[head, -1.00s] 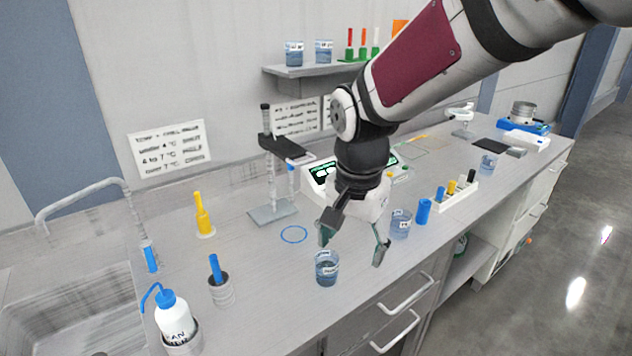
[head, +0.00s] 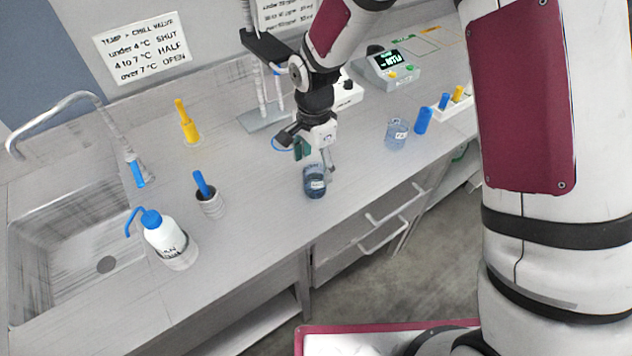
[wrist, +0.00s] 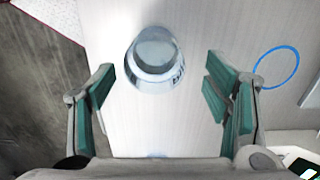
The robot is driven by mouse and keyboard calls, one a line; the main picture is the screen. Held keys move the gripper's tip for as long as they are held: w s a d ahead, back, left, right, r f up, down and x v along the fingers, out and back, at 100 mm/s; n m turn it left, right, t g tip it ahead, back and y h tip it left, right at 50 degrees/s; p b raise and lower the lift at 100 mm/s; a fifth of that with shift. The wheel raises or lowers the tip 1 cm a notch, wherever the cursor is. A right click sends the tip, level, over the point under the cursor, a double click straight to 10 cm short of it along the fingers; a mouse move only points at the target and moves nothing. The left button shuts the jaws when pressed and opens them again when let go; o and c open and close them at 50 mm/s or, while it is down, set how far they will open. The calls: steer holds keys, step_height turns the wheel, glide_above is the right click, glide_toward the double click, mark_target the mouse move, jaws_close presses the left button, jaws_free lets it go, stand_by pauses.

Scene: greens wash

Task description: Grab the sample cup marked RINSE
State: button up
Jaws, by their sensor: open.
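A clear sample cup with bluish liquid and a white label (head: 315,181) stands upright near the front edge of the counter. The label's writing is too small to read. In the wrist view the cup (wrist: 153,56) is ahead of my gripper (wrist: 165,92), in line with the gap between the fingers and apart from both. In the head view my gripper (head: 315,158) is open and empty, just behind and above the cup. A second labelled cup (head: 396,133) stands farther right on the counter; its label is not readable either.
A blue ring (wrist: 277,68) is marked on the counter beside the gripper. A blue cylinder (head: 424,120) stands by the second cup. A stand (head: 262,118) is behind. At left are a holder with a blue handle (head: 209,203), a wash bottle (head: 163,233) and the sink (head: 70,250).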

steer(key=shift+s+d+f+p, duration=0.1)
steer(key=shift+f+p, duration=0.15)
steer(key=shift+f, duration=0.8)
steer(key=shift+s+a+f+p, duration=0.1)
steer(key=shift+f+p, duration=0.1)
steer(key=shift+f, duration=0.85)
steer(key=shift+s+d+f+p, duration=0.1)
steer(key=shift+f+p, duration=0.15)
steer(key=shift+f, duration=0.8)
steer(key=c, duration=1.3)
steer(key=shift+r, duration=0.2)
